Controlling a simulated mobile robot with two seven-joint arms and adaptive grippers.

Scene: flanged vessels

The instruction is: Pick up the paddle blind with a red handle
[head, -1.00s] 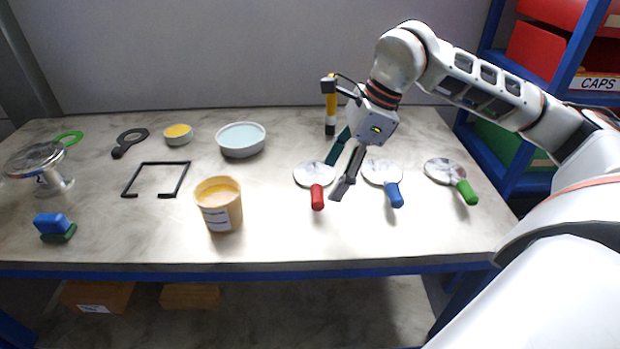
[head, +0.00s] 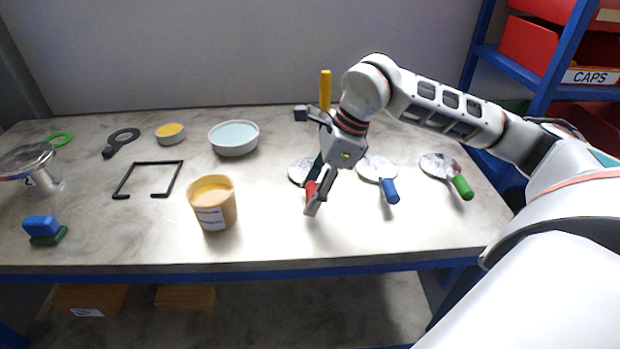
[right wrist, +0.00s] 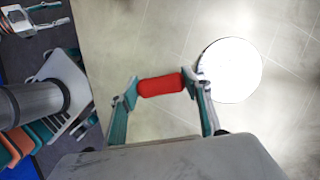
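The paddle blind with a red handle (head: 298,172) lies on the table, its shiny round disc away from me and its red handle toward the front edge. My right gripper (head: 316,188) is low over the handle and hides part of it and of the disc. In the right wrist view the red handle (right wrist: 161,86) shows between the two spread fingertips (right wrist: 160,88), one near each end of it. The bright disc (right wrist: 230,70) is beyond the right finger. The gripper looks open; contact with the handle cannot be told.
A blue-handled paddle (head: 389,190) lies close to the right, with a green-handled one (head: 461,186) farther right. A tub (head: 212,203) stands to the left. A yellow-handled object (head: 325,90) is behind the gripper. The table front between tub and gripper is clear.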

